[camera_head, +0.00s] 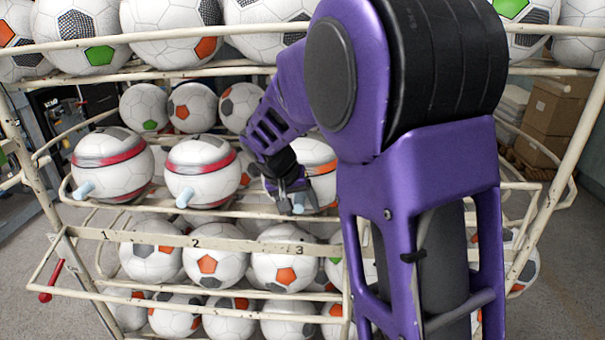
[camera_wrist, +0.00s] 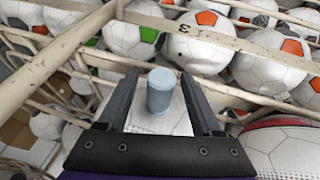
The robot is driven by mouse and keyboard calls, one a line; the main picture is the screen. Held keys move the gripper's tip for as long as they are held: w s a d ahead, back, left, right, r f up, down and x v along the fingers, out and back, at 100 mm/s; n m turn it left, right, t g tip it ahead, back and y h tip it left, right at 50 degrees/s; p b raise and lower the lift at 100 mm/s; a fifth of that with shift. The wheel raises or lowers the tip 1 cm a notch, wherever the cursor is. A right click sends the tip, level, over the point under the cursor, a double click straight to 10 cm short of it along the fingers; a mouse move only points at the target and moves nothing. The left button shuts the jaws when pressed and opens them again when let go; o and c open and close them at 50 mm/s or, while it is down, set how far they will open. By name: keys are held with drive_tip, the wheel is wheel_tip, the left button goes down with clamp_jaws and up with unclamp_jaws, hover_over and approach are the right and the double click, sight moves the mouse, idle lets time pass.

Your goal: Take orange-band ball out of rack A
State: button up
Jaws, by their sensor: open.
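The orange-band ball (camera_head: 318,160) is white with an orange stripe. It sits third from the left on the middle shelf of the cream wire rack (camera_head: 143,236), partly hidden by my arm. A light blue peg (camera_head: 298,203) sticks out of its front; it shows in the wrist view (camera_wrist: 161,92) with a white patch of the ball (camera_wrist: 176,122) under it. My gripper (camera_head: 297,208) is at the front of this ball. Its two fingers (camera_wrist: 158,78) are open, one on each side of the peg. I cannot tell whether they touch it.
Two red-band balls (camera_head: 112,160) (camera_head: 202,165) with blue pegs sit to the left on the same shelf. Rails numbered 1, 2, 3 run below them. Balls fill the shelves above and below. A red-handled lever (camera_head: 47,296) is at the lower left. Cardboard boxes (camera_head: 556,112) stand behind at right.

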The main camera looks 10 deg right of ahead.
drive_tip(key=shift+w+d+f, duration=0.2)
drive_tip(key=shift+d+f, duration=0.05)
drive_tip(key=shift+f, duration=0.35)
clamp_jaws()
drive_tip(key=shift+r, duration=0.1)
idle(0.9)
